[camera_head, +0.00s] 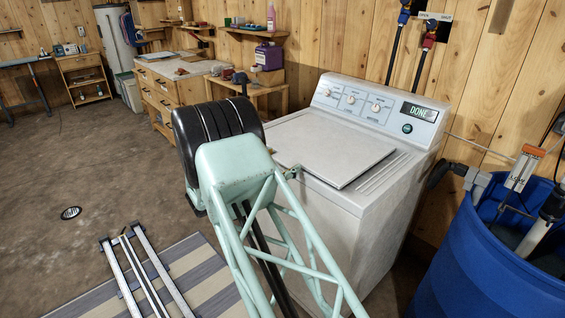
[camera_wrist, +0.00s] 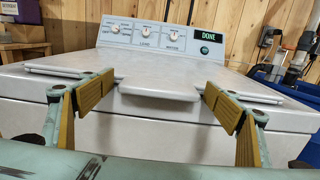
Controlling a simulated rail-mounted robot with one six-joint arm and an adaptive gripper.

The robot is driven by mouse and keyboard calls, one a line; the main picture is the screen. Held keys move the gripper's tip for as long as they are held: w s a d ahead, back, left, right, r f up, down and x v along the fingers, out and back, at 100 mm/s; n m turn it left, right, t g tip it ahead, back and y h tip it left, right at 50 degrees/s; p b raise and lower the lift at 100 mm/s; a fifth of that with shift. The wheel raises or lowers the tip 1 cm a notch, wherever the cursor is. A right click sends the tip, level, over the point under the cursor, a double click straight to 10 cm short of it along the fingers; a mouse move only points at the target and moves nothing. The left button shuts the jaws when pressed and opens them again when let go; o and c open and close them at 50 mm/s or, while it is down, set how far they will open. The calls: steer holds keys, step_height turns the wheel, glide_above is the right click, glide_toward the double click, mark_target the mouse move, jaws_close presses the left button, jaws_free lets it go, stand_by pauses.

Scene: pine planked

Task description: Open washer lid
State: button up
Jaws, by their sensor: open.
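The white washer (camera_head: 355,215) stands against the plank wall, and its display reads DONE. Its lid (camera_head: 325,150) lies flat and closed on top in the head view. In the wrist view the washer (camera_wrist: 290,134) fills the middle, and a protruding lip (camera_wrist: 160,90) at the lid's front edge faces me. My gripper (camera_wrist: 160,91) is open, with one yellow-padded finger on each side of the lip and visible gaps to it. In the head view my arm hides most of the gripper and the lid's front left part.
A blue barrel (camera_head: 490,255) with pipes stands close to the washer's right. A wooden shelf unit with a purple jug (camera_head: 269,56) is behind left. The control panel (camera_head: 370,105) rises behind the lid. Floor rails (camera_head: 150,270) lie on a striped mat at lower left.

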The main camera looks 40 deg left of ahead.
steer(key=shift+w, duration=0.1)
steer(key=c, duration=1.2)
steer(key=shift+o, duration=0.2)
steer(key=shift+r, duration=0.1)
